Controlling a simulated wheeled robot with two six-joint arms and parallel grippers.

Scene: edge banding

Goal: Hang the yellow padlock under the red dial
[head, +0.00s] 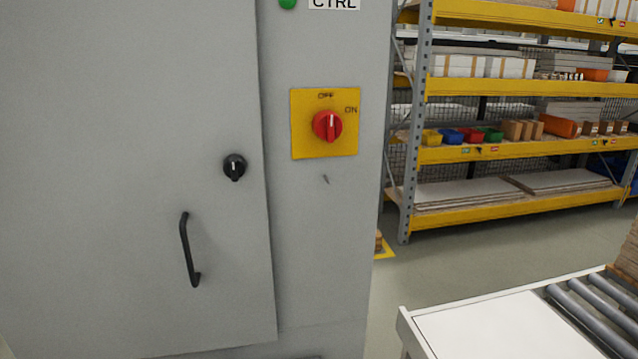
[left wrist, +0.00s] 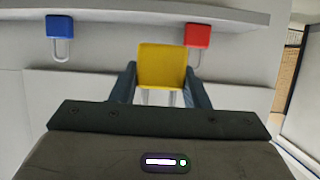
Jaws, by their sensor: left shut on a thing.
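The red dial (head: 327,125) sits on a yellow plate (head: 301,146) marked OFF and ON, its white line upright toward OFF. Neither gripper shows in the head view, so the padlock's distance from the dial cannot be told.
A blue padlock (left wrist: 60,26) and a red padlock (left wrist: 197,36) are by a grey ledge (left wrist: 130,9). The cabinet door has a black knob (head: 234,166) and a black handle (head: 188,250). A roller conveyor (head: 590,310) and shelves (head: 480,90) stand at right.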

